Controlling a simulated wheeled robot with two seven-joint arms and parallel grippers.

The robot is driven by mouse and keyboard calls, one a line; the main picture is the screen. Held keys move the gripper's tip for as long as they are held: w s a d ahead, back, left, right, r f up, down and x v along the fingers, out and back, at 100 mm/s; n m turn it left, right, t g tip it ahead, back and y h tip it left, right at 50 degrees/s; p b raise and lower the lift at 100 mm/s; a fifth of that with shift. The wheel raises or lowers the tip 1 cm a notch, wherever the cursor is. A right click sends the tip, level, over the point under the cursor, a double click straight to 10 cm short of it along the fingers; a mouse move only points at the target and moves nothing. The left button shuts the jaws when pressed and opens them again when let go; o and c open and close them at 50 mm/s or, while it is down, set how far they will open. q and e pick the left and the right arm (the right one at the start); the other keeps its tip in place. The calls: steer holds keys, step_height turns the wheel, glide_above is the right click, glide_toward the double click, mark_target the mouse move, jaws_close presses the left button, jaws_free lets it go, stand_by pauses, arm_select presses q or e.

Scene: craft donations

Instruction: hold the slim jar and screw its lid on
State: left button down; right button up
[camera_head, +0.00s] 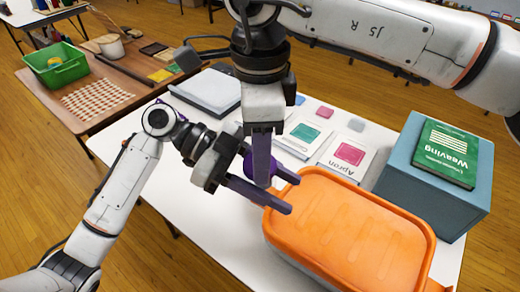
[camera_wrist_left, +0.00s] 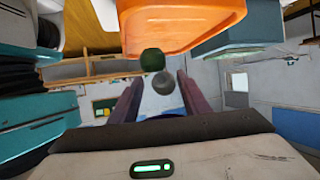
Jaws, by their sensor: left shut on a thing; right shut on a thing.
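My left gripper (camera_head: 294,194) comes in from the left, with its fingers pointing right above the table's near part, beside the orange box. It is shut on the slim jar, which is mostly hidden by the fingers. My right gripper (camera_head: 262,182) points straight down from above, its fingers crossing in front of the left one's. It is shut on the lid, also mostly hidden. A rounded purple part (camera_head: 274,168) shows between the two grippers; I cannot tell whether it is jar or lid. In the left wrist view the left gripper's two fingers (camera_wrist_left: 160,88) show spread apart.
An orange-lidded box (camera_head: 350,225) stands close at the right. Behind it is a blue-grey box (camera_head: 425,200) with a green Weaving book (camera_head: 447,153). Apron packets (camera_head: 345,155) and a grey case (camera_head: 210,92) lie on the white table. A brown table holds a green basket (camera_head: 57,67).

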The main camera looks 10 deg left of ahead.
steer(key=m, duration=1.2)
steer(key=o, duration=1.2)
steer(key=shift+r, duration=2.25)
steer(key=shift+c, duration=0.6)
